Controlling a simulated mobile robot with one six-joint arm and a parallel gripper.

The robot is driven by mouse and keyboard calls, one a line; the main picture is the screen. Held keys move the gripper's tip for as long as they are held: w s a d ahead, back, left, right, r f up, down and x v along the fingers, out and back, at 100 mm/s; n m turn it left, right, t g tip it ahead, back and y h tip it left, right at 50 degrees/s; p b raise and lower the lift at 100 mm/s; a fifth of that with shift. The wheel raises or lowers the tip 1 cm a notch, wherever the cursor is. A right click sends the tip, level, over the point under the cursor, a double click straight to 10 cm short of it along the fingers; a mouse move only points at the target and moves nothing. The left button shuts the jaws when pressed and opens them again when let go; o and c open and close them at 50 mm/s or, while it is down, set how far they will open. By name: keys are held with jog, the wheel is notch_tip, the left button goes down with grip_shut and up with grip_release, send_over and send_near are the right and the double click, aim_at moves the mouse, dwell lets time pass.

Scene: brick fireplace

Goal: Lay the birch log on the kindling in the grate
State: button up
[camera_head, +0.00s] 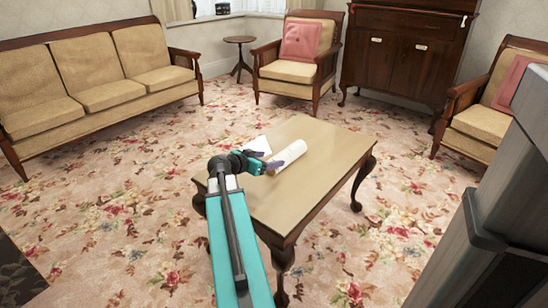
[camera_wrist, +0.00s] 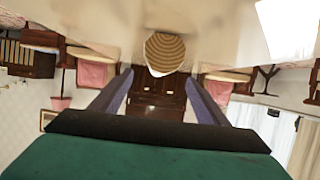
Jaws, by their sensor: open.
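The birch log (camera_head: 289,156) is a pale white cylinder lying on its side on the wooden coffee table (camera_head: 310,178). In the wrist view, which is upside down, the log's round, ringed end (camera_wrist: 165,52) faces me, lined up with the gap between the fingers. My gripper (camera_head: 271,163) is low over the table at the log's near left end. In the wrist view my gripper (camera_wrist: 157,79) is open, with nothing between its fingers and the log end just past the tips. I cannot tell if they touch it. The grate and kindling are not in view.
A white sheet (camera_head: 257,146) lies on the table beside the log. A sofa (camera_head: 100,85), an armchair (camera_head: 295,65), another armchair (camera_head: 490,110) and a dark cabinet (camera_head: 395,55) stand around. The floral carpet (camera_head: 110,215) is clear left of the table.

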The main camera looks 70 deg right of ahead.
jog(key=shift+v, duration=0.8)
jog(key=shift+r, duration=0.1)
